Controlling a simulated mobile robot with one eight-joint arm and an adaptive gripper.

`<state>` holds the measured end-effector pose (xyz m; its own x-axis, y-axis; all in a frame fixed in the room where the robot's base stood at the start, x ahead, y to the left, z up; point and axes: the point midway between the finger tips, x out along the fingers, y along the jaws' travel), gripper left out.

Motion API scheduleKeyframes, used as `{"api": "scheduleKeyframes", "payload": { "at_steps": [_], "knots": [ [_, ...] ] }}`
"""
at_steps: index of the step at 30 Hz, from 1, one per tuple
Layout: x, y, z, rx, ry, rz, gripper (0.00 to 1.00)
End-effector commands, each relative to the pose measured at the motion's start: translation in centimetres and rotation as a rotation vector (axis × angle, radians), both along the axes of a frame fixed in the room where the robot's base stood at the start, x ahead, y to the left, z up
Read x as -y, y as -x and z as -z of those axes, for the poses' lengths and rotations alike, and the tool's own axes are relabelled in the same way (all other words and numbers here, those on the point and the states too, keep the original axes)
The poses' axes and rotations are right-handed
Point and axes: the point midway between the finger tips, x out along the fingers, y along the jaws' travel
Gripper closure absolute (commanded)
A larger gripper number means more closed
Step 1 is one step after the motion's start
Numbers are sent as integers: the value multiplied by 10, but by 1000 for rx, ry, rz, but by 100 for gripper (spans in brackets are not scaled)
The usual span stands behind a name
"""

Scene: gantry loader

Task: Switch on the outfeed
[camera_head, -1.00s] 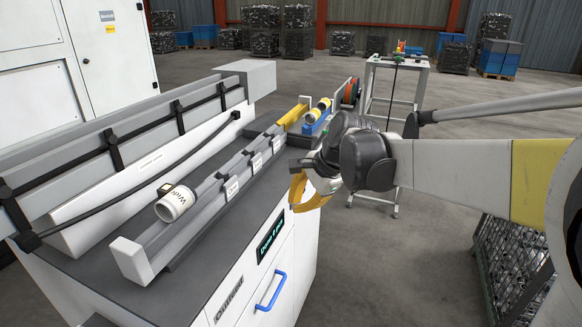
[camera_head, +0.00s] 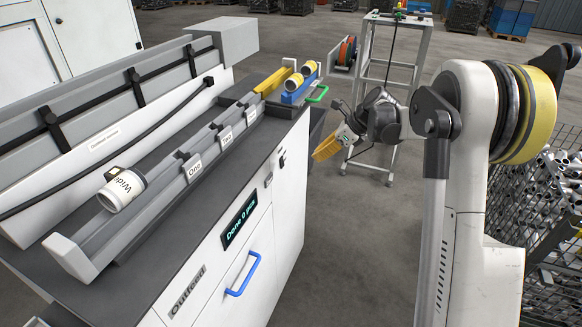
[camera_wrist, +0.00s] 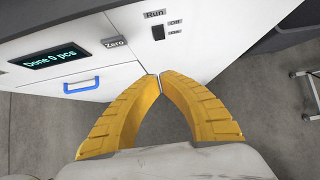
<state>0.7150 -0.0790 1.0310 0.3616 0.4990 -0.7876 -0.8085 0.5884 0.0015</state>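The outfeed (camera_head: 186,289) is a white cabinet with a dark top, a label and a display (camera_head: 240,221) reading "Done 0 pcs". A small black switch (camera_wrist: 158,33) sits on its front under a "Run" label, beside small marks that look like "Off" and "On". It also shows in the head view (camera_head: 282,159); its position is too small to tell. My gripper (camera_head: 318,157) has yellow fingers and is right of the cabinet front, apart from it. In the wrist view its fingertips (camera_wrist: 160,77) meet, empty, with the switch beyond them.
A "Zero" label (camera_wrist: 113,42) sits left of the switch. A blue handle (camera_head: 245,274) juts from the front. On top are a grey channel and a white "Wide" roll (camera_head: 122,190). A blue tray (camera_head: 300,92) holds yellow-and-white rolls. A wire cage (camera_head: 550,260) stands right.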

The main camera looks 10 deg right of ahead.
Motion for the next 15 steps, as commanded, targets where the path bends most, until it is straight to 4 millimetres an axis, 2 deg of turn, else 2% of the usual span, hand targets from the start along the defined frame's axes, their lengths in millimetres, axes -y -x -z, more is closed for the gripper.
{"api": "scheduleKeyframes", "payload": {
  "at_steps": [4,8,15],
  "knots": [
    [-2,-1,3,0,0,-1,100],
    [-9,-7,15,1,2,-1,100],
    [-34,-24,56,1,2,-2,100]
  ]
}}
